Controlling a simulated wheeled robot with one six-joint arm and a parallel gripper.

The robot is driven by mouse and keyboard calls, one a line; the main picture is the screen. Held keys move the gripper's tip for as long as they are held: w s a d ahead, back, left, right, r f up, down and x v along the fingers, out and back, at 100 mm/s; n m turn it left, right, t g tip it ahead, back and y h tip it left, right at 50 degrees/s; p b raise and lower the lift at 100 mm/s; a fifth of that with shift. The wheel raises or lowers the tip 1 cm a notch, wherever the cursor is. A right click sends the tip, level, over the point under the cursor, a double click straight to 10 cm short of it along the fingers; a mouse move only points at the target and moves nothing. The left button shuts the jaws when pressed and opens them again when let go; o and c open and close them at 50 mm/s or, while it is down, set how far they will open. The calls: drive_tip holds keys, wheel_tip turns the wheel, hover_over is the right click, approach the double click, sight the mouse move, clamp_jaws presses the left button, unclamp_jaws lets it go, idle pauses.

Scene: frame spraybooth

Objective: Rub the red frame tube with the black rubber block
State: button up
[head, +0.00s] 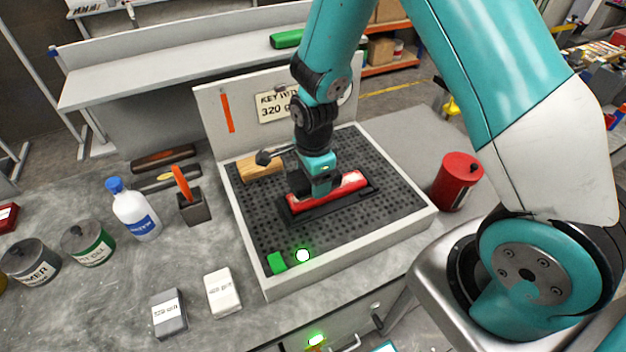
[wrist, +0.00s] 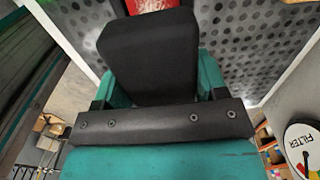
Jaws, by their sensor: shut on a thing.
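The red frame tube (head: 346,186) lies in a black cradle (head: 302,210) on the perforated bed of the booth, with a paler patch along its top. My gripper (head: 318,188) is over the left-middle part of the tube, pointing down. In the wrist view the black rubber block (wrist: 150,55) fills the jaws, and my gripper is shut on it. A piece of the red tube (wrist: 152,6) shows just beyond the block. The block's lower face is hidden, so I cannot tell whether it touches the tube.
A wooden block (head: 258,167) lies behind the cradle. A green piece (head: 277,262) and a lit round light (head: 302,256) are at the booth's front edge. A red can (head: 457,181) stands right; a white bottle (head: 134,210) and grit blocks (head: 222,292) stand left. The bed's front is mostly clear.

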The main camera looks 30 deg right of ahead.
drive_tip(key=shift+r+p, duration=1.9)
drive_tip(key=shift+r, duration=0.8)
drive_tip(key=shift+a+f, duration=0.1)
